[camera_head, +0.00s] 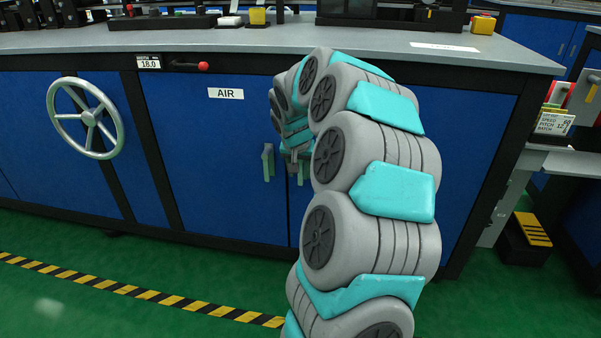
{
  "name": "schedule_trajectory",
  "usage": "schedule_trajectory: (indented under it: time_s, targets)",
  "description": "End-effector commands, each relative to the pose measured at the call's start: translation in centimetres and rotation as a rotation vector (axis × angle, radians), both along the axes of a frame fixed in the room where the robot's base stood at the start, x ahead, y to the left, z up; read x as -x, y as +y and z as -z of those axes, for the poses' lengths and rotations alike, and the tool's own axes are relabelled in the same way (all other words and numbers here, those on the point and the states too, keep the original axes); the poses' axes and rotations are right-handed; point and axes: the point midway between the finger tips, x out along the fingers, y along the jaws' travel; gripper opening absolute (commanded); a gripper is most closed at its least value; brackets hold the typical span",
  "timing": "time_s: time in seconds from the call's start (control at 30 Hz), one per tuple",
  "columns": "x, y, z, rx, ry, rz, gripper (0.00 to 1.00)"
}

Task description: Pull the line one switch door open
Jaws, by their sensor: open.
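A blue cabinet front under the grey bench has two doors side by side. The left door (215,160) carries a white label reading AIR (225,93) and a grey-green vertical handle (268,162) at its right edge. The right door (470,150) is largely hidden behind my arm, and I see no label on it. Its handle (300,176) shows only partly below my gripper. My gripper (297,166) is open, close in front of the right door's handle; I cannot tell whether it touches or surrounds it. Both doors look closed.
A handwheel (86,118) stands out from the panel at left. A red-knobbed lever (203,66) sits under the worktop (250,40). A step with yellow stripes (530,235) is at right. The green floor (150,265) has a hazard stripe and is clear in front.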

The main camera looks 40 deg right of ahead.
Motion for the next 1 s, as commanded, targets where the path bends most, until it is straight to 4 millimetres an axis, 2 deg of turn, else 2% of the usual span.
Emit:
schedule_trajectory:
  time_s: [0.3, 0.73, 1.0]
  targets:
    - [-0.12, -0.14, 0.48, 0.000, 0.000, 0.000, 0.49]
    - [-0.13, -0.15, 0.47, 0.000, 0.000, 0.000, 0.01]
    - [-0.12, -0.14, 0.47, -0.001, 0.001, 0.000, 0.00]
